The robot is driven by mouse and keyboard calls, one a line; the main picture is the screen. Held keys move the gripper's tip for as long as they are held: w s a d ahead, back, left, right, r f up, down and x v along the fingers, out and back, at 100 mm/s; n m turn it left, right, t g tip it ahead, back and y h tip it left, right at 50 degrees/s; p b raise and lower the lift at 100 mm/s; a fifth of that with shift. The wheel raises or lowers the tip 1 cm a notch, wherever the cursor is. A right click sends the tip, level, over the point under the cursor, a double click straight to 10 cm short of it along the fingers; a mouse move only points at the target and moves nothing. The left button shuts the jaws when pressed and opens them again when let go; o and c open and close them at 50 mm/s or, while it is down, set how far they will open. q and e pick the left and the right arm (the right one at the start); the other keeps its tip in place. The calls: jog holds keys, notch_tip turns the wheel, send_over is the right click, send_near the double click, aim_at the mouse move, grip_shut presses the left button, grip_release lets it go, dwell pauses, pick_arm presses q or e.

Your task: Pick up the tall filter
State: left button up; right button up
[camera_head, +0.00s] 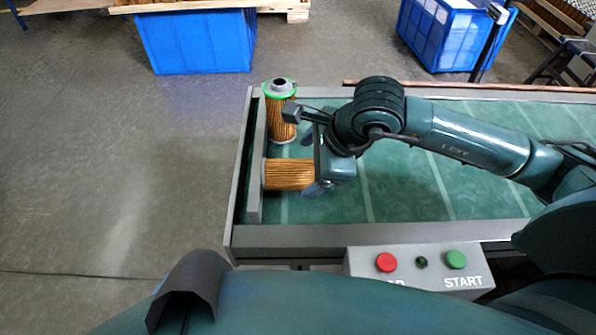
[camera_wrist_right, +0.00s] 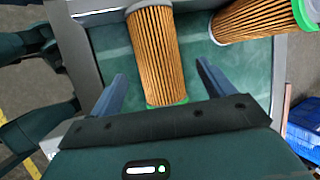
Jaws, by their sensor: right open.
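Two pleated orange-brown filters are at the left end of the green conveyor. One filter (camera_head: 283,122) stands upright with a green-rimmed top; it also shows at the upper right in the right wrist view (camera_wrist_right: 250,20). The other filter (camera_head: 286,175) lies on its side, its near end hidden by my right gripper in the head view. In the right wrist view this lying filter (camera_wrist_right: 157,55) points its green end toward the gripper. I cannot tell which is taller. My right gripper (camera_head: 311,163) is open, its fingers on either side of the lying filter's green end. My left gripper is not in view.
A grey end stop (camera_head: 255,200) and rails edge the conveyor (camera_head: 400,200). A control box (camera_head: 420,268) with red and green buttons is at the front. Blue crates (camera_head: 197,42) stand beyond. The belt to the right is clear beneath my arm.

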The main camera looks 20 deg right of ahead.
aim_at(307, 169)
jog(key=x, duration=0.3)
jog(key=shift+f, duration=0.4)
jog(key=c, duration=1.1)
jog(key=shift+r, duration=0.1)
